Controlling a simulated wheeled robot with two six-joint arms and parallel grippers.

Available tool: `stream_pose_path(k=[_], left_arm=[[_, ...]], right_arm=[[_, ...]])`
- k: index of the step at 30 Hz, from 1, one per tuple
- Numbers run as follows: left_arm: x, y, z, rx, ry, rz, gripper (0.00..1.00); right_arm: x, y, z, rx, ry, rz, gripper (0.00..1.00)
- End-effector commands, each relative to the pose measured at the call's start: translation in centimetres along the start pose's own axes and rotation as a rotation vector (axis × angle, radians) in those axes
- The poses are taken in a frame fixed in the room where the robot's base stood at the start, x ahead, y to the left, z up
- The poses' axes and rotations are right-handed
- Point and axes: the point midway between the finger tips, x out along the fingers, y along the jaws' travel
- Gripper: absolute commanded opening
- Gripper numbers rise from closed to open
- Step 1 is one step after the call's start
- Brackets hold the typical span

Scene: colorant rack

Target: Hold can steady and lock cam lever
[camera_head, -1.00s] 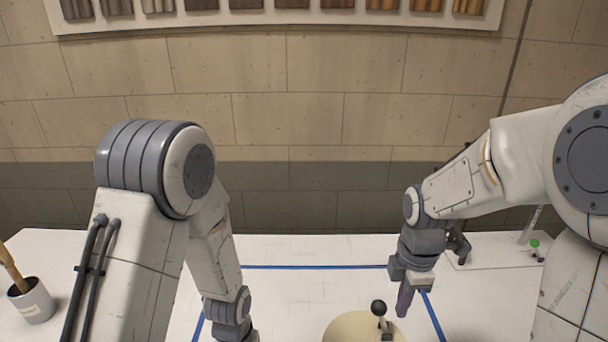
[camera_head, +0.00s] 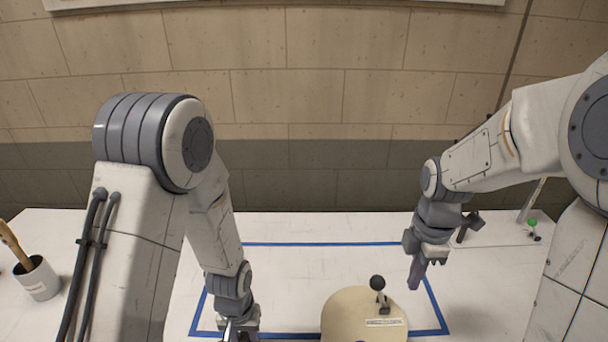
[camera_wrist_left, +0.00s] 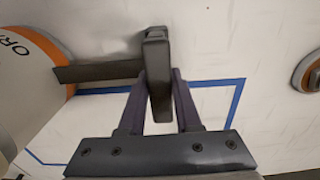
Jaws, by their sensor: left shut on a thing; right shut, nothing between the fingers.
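The can shows its round beige lid (camera_head: 350,312) at the bottom of the head view, inside the blue tape outline. The cam lever (camera_head: 377,284) has a black ball knob and stands up near the lid's right side. My right gripper (camera_head: 415,277) is shut and empty, pointing down to the right of the knob and apart from it. My left gripper (camera_head: 240,335) is partly cut off at the bottom of the head view. In the left wrist view its fingers (camera_wrist_left: 158,95) are shut on a dark handle (camera_wrist_left: 158,65) joined to the can's side (camera_wrist_left: 30,75), which has an orange band.
Blue tape (camera_head: 320,244) marks a rectangle on the white table. A grey cup (camera_head: 37,280) with a wooden-handled tool stands at the far left. A small stand with a green knob (camera_head: 532,223) is at the right rear.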

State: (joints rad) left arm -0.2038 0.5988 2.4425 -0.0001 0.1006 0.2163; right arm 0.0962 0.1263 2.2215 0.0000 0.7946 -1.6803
Motion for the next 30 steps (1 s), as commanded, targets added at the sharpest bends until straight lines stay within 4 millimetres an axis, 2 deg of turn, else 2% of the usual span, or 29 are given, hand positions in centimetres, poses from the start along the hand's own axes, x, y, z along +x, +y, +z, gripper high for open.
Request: stream_pose_path(k=[7,8,9,10,19,22,26,30], left_arm=[[0.0,0.0,-0.2,-0.003,0.005,0.001,0.0],[0.0,0.0,-0.2,-0.003,0.005,0.001,0.0],[0.0,0.0,-0.2,-0.003,0.005,0.001,0.0],[0.0,0.0,-0.2,-0.003,0.005,0.001,0.0],[-0.1,0.0,-0.2,-0.003,0.005,0.001,0.0],[-0.1,0.0,-0.2,-0.003,0.005,0.001,0.0],[-0.1,0.0,-0.2,-0.003,0.005,0.001,0.0],[-0.1,0.0,-0.2,-0.003,0.005,0.001,0.0]], right_arm=[[-0.1,0.0,0.1,0.0,0.0,0.001,0.0],[-0.1,0.0,0.1,0.0,0.0,0.001,0.09],[0.0,0.0,0.1,0.0,0.0,0.001,0.24],[0.0,0.0,0.1,0.0,0.0,0.001,0.32],[-0.1,0.0,0.1,0.0,0.0,0.001,0.32],[-0.7,0.1,0.1,0.0,-0.001,0.005,0.32],[-2.6,0.2,0.1,0.0,-0.001,0.008,0.32],[-5.7,0.2,0.1,0.0,-0.001,0.009,0.32]])
